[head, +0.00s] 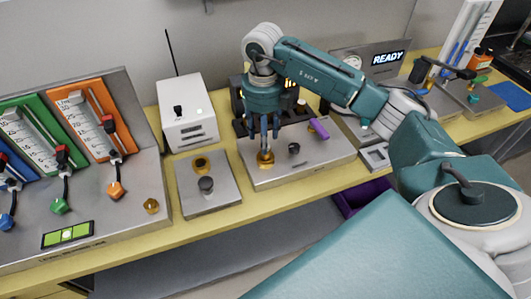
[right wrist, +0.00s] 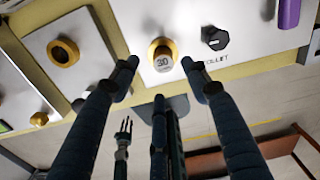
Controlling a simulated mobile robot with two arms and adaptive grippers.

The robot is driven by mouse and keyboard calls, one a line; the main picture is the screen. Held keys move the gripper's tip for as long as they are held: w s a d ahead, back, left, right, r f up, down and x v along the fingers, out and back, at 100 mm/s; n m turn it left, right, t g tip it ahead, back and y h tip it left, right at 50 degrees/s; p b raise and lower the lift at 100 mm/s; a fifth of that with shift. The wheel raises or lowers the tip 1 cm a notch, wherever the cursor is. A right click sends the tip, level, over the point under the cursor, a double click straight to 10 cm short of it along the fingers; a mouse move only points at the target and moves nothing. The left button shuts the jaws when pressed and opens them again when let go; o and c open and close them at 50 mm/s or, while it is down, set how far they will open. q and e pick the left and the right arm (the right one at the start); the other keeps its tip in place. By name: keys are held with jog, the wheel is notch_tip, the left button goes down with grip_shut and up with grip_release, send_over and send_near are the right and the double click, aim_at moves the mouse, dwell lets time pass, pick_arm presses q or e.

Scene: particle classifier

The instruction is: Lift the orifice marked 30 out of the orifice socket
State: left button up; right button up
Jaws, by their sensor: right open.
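In the head view this gripper (head: 265,136) points down from above the panel. How deep the orifice sits is hidden.
A black knob (head: 294,148) and a purple handle (head: 318,128) sit right of the orifice. A plate (head: 222,201) with a brass ring and a grey knob lies left. A white box (head: 187,113) stands behind that plate. The yellow bench edge runs in front.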

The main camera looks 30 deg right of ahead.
jog(key=f, duration=0.1)
jog(key=f+p, duration=0.1)
jog(key=f, duration=0.1)
jog(key=f+p, duration=0.1)
jog(key=f, duration=0.1)
jog(key=shift+d+f, duration=0.25)
jog(key=shift+d, duration=0.1)
jog(key=shift+f, duration=0.3)
grip_shut()
jog(key=shift+w+r, duration=0.1)
jog(key=shift+r, duration=0.05)
